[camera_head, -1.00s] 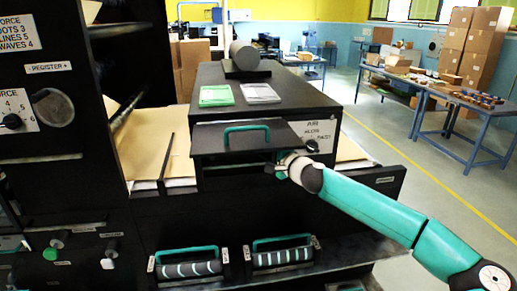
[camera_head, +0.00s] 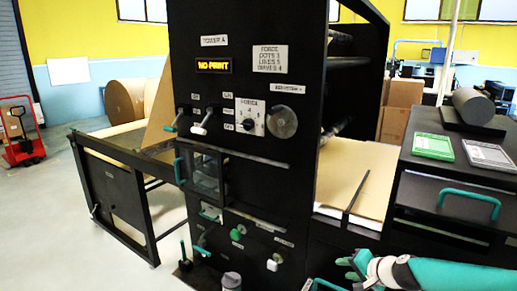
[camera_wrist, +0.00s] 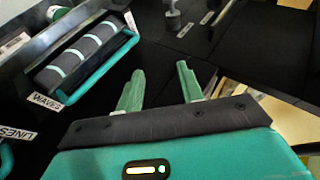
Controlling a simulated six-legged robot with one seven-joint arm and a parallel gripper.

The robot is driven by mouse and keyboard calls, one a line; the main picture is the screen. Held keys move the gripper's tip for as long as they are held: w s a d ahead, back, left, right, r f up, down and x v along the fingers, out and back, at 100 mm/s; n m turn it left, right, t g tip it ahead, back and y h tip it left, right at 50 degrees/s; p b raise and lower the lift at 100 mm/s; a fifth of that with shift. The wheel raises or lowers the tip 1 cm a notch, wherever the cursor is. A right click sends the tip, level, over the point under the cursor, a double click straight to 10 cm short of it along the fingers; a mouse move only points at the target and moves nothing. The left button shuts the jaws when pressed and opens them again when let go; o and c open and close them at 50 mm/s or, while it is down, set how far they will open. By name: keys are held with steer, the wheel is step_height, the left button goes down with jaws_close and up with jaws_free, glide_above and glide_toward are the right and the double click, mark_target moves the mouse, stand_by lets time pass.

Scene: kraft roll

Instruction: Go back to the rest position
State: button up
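My gripper (camera_head: 350,268) shows at the lower right of the head view, in front of the black printing machine (camera_head: 215,130). In the wrist view its two green fingers (camera_wrist: 158,90) stand apart with nothing between them. The black cabinet with a green handle (camera_head: 468,203) is right of and above my gripper in the head view. In the wrist view a striped roller (camera_wrist: 85,55) with a green handle lies in a holder labelled WAVES, left of my fingers and apart from them.
The machine panel carries a NO PRINT display (camera_head: 213,66), a dial (camera_head: 250,117) and several levers. Kraft paper (camera_head: 352,180) lies between panel and cabinet. A large kraft roll (camera_head: 126,98) and a red pallet jack (camera_head: 20,135) stand at the left. The left floor (camera_head: 60,225) is clear.

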steer(key=s+a+f+n+g+h, duration=0.3)
steer(key=s+a+n+g, duration=0.2)
steer(key=s+a, duration=0.3)
steer(key=s+a+r+n+t+h, duration=0.1)
steer(key=s+a+r+n+h, duration=0.1)
steer(key=s+r, duration=1.5)
steer(key=s+a+n, duration=0.1)
steer(key=s+a, duration=0.1)
steer(key=s, duration=0.1)
steer(key=shift+r+t, duration=0.25)
steer(key=shift+t, duration=0.05)
steer(key=shift+c, duration=0.5)
